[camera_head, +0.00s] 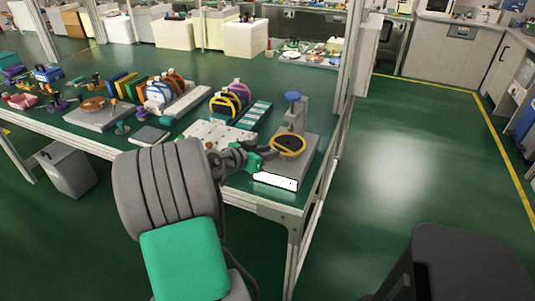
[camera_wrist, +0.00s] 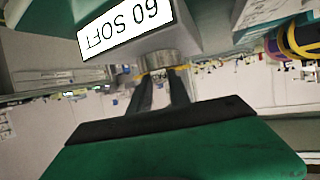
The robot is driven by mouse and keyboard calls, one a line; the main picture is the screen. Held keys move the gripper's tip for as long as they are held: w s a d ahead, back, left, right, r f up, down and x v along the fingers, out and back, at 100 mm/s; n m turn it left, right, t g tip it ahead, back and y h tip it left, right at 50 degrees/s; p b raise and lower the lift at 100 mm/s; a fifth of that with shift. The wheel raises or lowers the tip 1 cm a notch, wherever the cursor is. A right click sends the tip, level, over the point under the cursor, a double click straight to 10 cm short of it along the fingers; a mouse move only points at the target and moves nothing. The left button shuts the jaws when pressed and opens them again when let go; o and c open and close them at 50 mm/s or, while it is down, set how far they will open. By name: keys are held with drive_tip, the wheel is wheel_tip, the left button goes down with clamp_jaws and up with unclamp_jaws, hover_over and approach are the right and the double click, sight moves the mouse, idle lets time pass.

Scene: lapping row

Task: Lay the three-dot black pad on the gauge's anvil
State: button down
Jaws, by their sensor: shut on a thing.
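The gauge has a blue knob (camera_head: 292,97) on a grey post and a grey base with a white label (camera_head: 276,181). In the wrist view its label (camera_wrist: 127,28) reads "60 SOFT" upside down, with a metal round anvil (camera_wrist: 158,60) beside the base. A round black pad with a yellow rim (camera_head: 287,146) lies level over the gauge base, below the knob. My gripper (camera_head: 276,153) reaches its left edge and is shut on it. The dark fingers (camera_wrist: 160,82) end close by the anvil in the wrist view. The pad's dots and its contact with the anvil cannot be made out.
A pale plate with holes (camera_head: 215,135) lies left of the gauge. Racks of upright rimmed discs (camera_head: 228,102) and a teal strip (camera_head: 253,115) stand behind. The table's right edge is close to the gauge.

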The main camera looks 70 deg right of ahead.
drive_tip(key=c, duration=1.1)
unclamp_jaws()
drive_tip(key=shift+c, duration=0.2)
